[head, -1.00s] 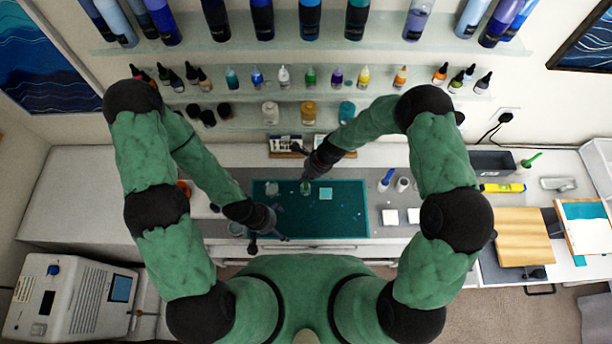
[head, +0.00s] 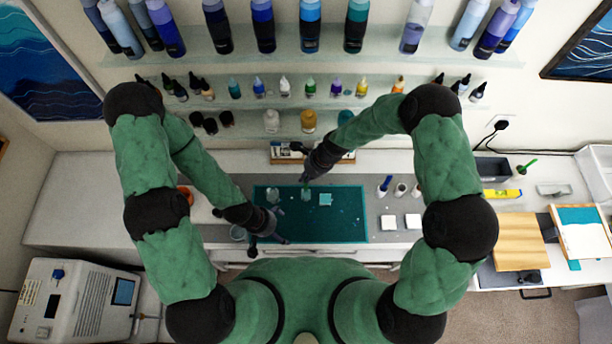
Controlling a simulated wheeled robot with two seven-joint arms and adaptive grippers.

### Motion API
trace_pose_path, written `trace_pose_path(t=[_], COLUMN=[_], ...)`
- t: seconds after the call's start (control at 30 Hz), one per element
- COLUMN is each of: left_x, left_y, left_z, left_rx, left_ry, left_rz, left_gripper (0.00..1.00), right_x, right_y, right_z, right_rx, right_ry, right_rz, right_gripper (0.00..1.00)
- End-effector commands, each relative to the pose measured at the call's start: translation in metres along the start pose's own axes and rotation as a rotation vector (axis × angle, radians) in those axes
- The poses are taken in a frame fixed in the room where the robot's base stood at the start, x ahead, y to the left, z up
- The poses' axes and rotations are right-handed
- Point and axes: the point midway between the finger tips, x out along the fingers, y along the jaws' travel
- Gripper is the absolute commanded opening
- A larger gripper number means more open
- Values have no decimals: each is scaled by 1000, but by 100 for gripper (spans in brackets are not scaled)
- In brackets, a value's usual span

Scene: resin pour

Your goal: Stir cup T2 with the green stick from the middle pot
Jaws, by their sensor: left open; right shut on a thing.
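My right gripper (head: 305,180) is shut on a thin green stick, largely hidden by the gripper, and is directly above a small clear cup (head: 306,194) on the teal mat (head: 340,225). The stick's lower end appears to be in this cup, but the contact is too small to tell. Another small clear cup (head: 272,195) stands to its left. No cup label is readable, so I cannot tell which is T2. The middle white pot (head: 400,190) shows no stick. My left gripper (head: 284,240) is open and empty near the mat's front left edge.
A pot with a blue stick (head: 385,185) stands right of the mat. Two white squares (head: 400,221) lie right of the mat. Bottle shelves are behind. The mat's right part is mostly clear.

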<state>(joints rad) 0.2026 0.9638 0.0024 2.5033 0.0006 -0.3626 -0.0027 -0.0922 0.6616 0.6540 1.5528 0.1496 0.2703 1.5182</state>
Motion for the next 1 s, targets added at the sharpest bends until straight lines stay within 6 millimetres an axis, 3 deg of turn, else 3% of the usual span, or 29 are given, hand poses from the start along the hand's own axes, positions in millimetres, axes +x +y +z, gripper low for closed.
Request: trace_pose_path(t=[0.23, 0.7, 1.0], left_x=[0, 0, 0], left_y=[0, 0, 0], left_z=[0, 0, 0], left_rx=[0, 0, 0], left_ry=[0, 0, 0], left_rz=[0, 0, 0], left_gripper=[100, 100, 100], right_x=[-5, -44, -46], right_y=[-1, 0, 0], right_z=[2, 18, 19], right_rx=[-1, -1, -1], right_ry=[0, 0, 0], right_rz=[-2, -1, 0], right_gripper=[0, 0, 0])
